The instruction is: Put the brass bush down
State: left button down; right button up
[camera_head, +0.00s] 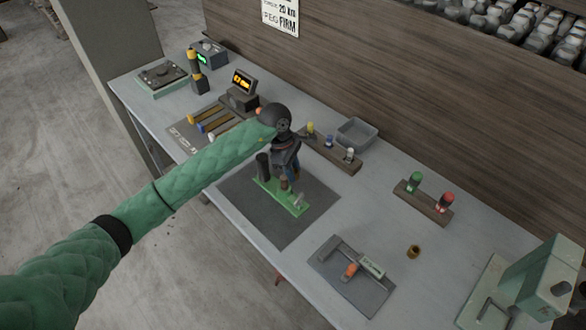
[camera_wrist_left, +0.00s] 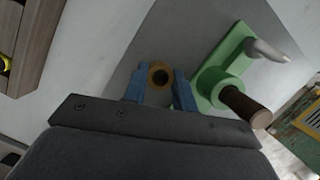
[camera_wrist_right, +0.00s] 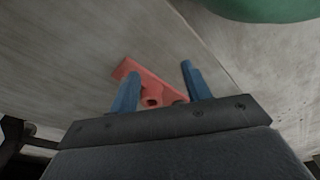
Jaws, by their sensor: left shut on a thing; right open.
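My left gripper (camera_head: 291,176) is over the grey mat, close to a green fixture (camera_head: 292,205) with a brown handle. In the left wrist view its blue fingers are shut on a brass bush (camera_wrist_left: 160,74), a ring with a dark bore. The held bush appears beside the green fixture (camera_wrist_left: 214,82), apart from it in the picture; its height above the mat is unclear. In the head view the held bush is hidden or too small to tell. Another small brass-coloured cylinder (camera_head: 413,252) stands alone on the table. My right gripper (camera_wrist_right: 157,85) is open and empty, outside the head view.
A wooden rack (camera_head: 335,152) with several coloured pegs and a grey bin (camera_head: 358,133) lie behind the mat (camera_head: 237,199). A dark tray (camera_head: 330,271) and a green machine (camera_head: 535,285) stand right. A red bracket (camera_wrist_right: 150,88) is beyond my right fingers. Table around the lone cylinder is clear.

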pick_arm(q)
jog(key=shift+f, duration=0.1)
pick_arm(e)
jog(key=shift+w+a+r, duration=0.1)
jog(key=shift+w+r, duration=0.1)
pick_arm(q)
jog(key=c, duration=1.2)
grip_release()
pick_arm(e)
jog(key=shift+w+r, duration=0.1)
jog(key=shift+r, duration=0.05)
pick_arm(q)
jog(key=shift+o, duration=0.4)
pick_arm(e)
jog(key=shift+s, duration=0.2)
